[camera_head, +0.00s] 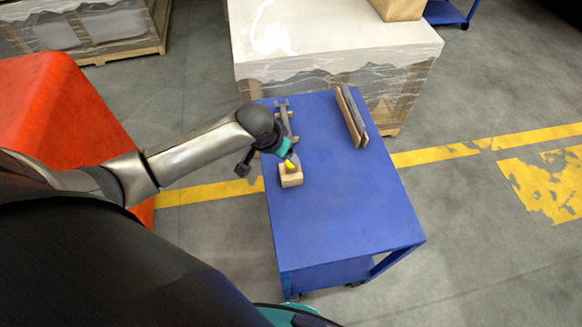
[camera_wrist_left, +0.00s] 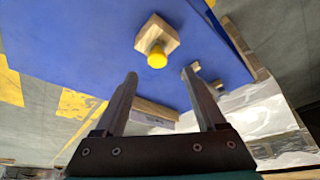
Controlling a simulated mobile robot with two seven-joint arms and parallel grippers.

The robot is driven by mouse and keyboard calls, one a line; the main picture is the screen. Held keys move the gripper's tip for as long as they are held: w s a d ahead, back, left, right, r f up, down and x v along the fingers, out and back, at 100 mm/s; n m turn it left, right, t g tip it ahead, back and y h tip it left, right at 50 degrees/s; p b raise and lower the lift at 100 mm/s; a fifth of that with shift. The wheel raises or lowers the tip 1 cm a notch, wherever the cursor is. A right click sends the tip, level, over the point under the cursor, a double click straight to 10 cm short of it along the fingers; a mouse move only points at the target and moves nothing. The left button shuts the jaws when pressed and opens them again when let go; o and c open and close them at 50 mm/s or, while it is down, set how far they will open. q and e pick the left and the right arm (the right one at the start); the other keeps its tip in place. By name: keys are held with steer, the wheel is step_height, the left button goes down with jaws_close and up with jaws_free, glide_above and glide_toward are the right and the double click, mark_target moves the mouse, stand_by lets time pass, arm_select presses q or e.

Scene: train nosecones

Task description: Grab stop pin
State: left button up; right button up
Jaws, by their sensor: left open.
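The stop pin, seen as a yellow round-ended piece (camera_wrist_left: 157,57), stands on a small wooden block (camera_wrist_left: 157,32) in the left wrist view. In the head view the yellow pin (camera_head: 292,164) and its block (camera_head: 291,180) are near the left edge of the blue cart. My left gripper (camera_wrist_left: 160,78) is open. Its two dark fingers are spread, with the pin just beyond the tips and roughly centred between them; nothing is held. In the head view the left wrist partly hides the pin and the gripper's fingers. My right gripper is not in view.
The blue cart top (camera_head: 340,210) is clear at the front and right. A dark metal part on wooden supports (camera_head: 283,112) lies behind the block. A wrapped pallet (camera_head: 330,40) is behind; an orange-red object (camera_head: 70,95) is left.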

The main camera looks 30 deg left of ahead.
mark_target(291, 170)
arm_select(q)
steer(key=shift+x, duration=1.1)
steer(key=shift+w+d+f, duration=0.1)
steer(key=shift+w+f, duration=0.05)
steer(key=shift+f, duration=0.15)
steer(key=shift+b+x, duration=0.95)
steer(key=shift+x, duration=1.45)
steer(key=shift+d, duration=0.1)
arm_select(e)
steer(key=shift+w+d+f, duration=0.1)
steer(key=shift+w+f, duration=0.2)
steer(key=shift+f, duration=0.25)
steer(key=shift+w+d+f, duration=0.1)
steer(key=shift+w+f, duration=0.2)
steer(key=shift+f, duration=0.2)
arm_select(q)
steer(key=shift+c, duration=0.2)
jaws_close()
